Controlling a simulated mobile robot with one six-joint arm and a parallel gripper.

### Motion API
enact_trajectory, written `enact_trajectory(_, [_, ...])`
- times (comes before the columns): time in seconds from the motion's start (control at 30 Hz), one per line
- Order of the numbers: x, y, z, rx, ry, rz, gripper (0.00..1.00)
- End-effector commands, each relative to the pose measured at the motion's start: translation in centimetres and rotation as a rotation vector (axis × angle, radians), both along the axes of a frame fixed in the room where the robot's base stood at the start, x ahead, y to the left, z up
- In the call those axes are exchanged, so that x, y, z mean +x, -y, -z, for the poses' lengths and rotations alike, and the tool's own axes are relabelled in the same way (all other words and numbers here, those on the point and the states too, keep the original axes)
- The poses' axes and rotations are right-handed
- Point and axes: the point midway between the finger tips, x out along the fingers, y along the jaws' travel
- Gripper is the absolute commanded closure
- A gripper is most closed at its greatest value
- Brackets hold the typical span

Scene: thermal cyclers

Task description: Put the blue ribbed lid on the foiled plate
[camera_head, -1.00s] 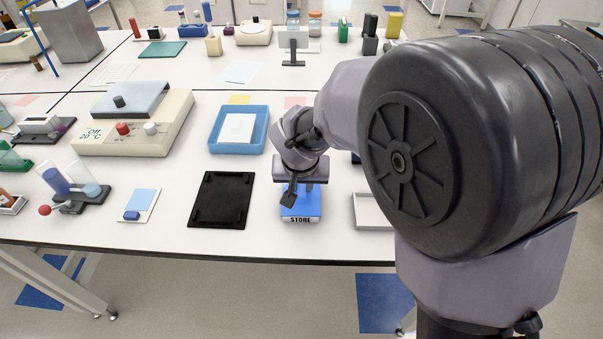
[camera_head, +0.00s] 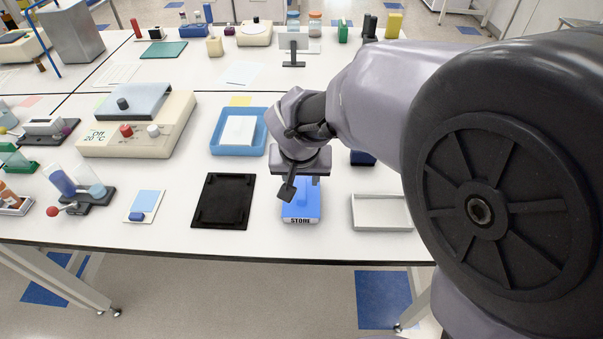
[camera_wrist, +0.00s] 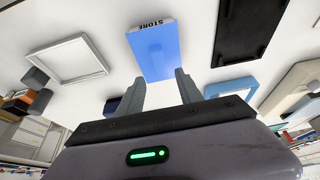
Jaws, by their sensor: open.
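A flat blue piece (camera_head: 300,208) with a white front label reading like "STORE" lies near the table's front edge. It also shows in the wrist view (camera_wrist: 158,50), beyond my fingertips; I cannot make out ribs on it. My gripper (camera_head: 303,183) is open and empty above its far end, and in the wrist view its two fingers (camera_wrist: 159,78) stand apart with no object between them. A pale flat plate (camera_head: 238,130) lies in a blue tray (camera_head: 214,147) to the left and farther back. I cannot tell whether it is foiled.
A black mat with raised corners (camera_head: 223,200) lies left of the blue piece, and a shallow white tray (camera_head: 381,228) lies right. A dark blue object (camera_head: 362,158) is partly hidden behind my arm. A cream machine (camera_head: 120,145) stands left.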

Motion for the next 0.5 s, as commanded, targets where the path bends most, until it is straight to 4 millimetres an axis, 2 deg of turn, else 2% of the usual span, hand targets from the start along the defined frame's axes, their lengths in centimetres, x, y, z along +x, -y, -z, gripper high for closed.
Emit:
enact_trajectory(0.03, [-0.5, -0.1, -1.8, 0.001, 0.003, 0.000, 0.57])
enact_trajectory(0.1, [-1.1, -0.1, -3.2, 0.001, 0.002, 0.001, 0.57])
enact_trajectory(0.27, [-2.0, 0.1, -4.9, 0.002, 0.001, 0.002, 0.57])
enact_trajectory(0.33, [-3.1, 1.5, -6.2, 0.021, 0.005, 0.031, 0.57])
enact_trajectory(0.37, [-4.0, 2.6, -7.1, 0.036, 0.007, 0.053, 0.57])
enact_trajectory(0.43, [-7.3, 5.7, -9.4, 0.091, 0.017, 0.119, 0.57])
enact_trajectory(0.5, [-11.3, 8.2, -10.9, 0.156, 0.028, 0.181, 0.57])
